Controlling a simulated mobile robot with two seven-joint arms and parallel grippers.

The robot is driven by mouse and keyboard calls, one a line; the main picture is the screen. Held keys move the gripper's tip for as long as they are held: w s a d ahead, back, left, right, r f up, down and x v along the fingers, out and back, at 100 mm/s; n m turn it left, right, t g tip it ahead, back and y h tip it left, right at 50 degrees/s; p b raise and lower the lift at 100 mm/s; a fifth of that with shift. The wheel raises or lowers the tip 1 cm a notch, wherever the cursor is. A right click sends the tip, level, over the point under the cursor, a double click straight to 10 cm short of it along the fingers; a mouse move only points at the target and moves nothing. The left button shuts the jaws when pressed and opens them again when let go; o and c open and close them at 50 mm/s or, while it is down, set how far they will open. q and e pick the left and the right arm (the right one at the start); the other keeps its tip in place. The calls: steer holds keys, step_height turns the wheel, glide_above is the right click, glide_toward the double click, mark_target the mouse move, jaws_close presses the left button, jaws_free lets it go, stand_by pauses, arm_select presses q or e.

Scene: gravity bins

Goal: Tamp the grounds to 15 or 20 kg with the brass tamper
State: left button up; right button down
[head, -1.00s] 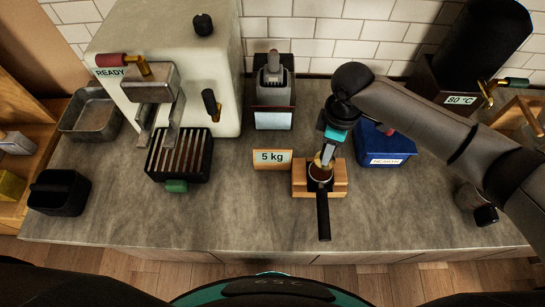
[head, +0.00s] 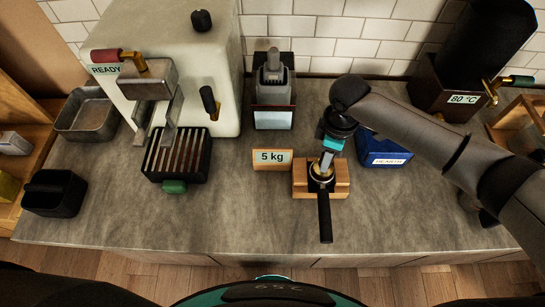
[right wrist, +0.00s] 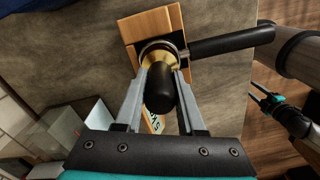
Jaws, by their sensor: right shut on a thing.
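My right gripper (head: 325,164) is shut on the brass tamper (head: 321,176). In the right wrist view the right gripper's fingers (right wrist: 160,95) stand either side of the tamper's black handle (right wrist: 160,98). The tamper's brass end sits down in the basket of the portafilter (head: 324,215), which rests in a wooden stand (head: 342,180) with its black handle toward me. The grounds are hidden beneath the tamper. A sign (head: 272,160) left of the stand reads 5 kg. My left gripper (right wrist: 262,95) shows small in the right wrist view, empty, its fingers apart.
An espresso machine (head: 165,45) marked READY stands at the left, with a slatted drip tray (head: 177,158) before it. The counter's front is mostly clear.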

steer(key=shift+f+b, duration=0.55)
steer(key=shift+f, duration=0.55)
steer(key=c, duration=0.8)
jaws_free()
steer(key=o, duration=0.4)
steer(key=shift+c, duration=0.2)
step_height(320, 180, up, 12)
